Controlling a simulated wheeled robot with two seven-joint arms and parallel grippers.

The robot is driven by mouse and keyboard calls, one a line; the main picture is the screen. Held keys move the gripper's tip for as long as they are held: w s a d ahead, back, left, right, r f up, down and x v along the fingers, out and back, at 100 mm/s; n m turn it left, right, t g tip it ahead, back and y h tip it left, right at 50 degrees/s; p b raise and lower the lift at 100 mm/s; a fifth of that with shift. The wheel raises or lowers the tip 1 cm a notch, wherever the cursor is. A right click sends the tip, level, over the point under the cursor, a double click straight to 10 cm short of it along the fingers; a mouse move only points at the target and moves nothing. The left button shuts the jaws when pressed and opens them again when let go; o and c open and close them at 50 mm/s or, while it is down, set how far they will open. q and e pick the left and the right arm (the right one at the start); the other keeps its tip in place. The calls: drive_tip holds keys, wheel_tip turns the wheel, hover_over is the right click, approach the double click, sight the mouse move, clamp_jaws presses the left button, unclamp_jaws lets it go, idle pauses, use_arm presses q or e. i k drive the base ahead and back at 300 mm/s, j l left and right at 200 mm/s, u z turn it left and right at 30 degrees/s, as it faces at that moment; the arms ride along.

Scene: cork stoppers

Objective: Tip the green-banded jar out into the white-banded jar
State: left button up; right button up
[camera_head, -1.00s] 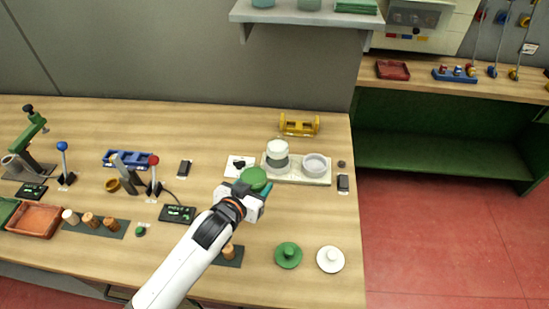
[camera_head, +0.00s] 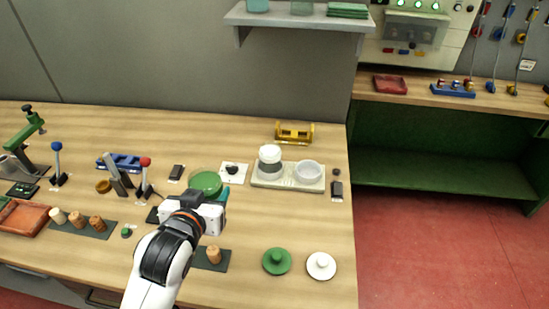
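The green-banded jar (camera_head: 205,182) is at the fingers of my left gripper (camera_head: 208,193), left of the white card. The gripper body partly hides the jar's near side. The gripper appears shut on it, with a teal finger showing on the right. Whether the jar touches the table, and what is in it, I cannot tell. The white-banded jar (camera_head: 270,158) stands upright on the left part of a pale tray (camera_head: 289,186), right of the gripper and apart from it. A green lid (camera_head: 277,261) and a white lid (camera_head: 321,265) lie at the front right. My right gripper is not in view.
A white dish (camera_head: 308,171) sits on the tray's right part. A white card (camera_head: 233,173) with a black item lies between the jars. A yellow holder (camera_head: 294,133) stands behind. Corks stand on a dark mat (camera_head: 211,259) in front. Levers (camera_head: 146,180) stand to the left.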

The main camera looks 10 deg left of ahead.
sight(270, 151)
drive_tip(key=k+l+u, duration=0.1)
drive_tip(key=l, duration=0.3)
drive_tip(key=k+l, duration=0.1)
drive_tip(key=l, duration=0.25)
drive_tip(key=k+l+u, duration=0.15)
drive_tip(key=l, duration=0.25)
drive_tip(key=l+u, duration=0.1)
drive_tip(key=l, duration=0.25)
drive_tip(key=i+l+u, duration=0.25)
drive_tip(key=i+l, duration=0.6)
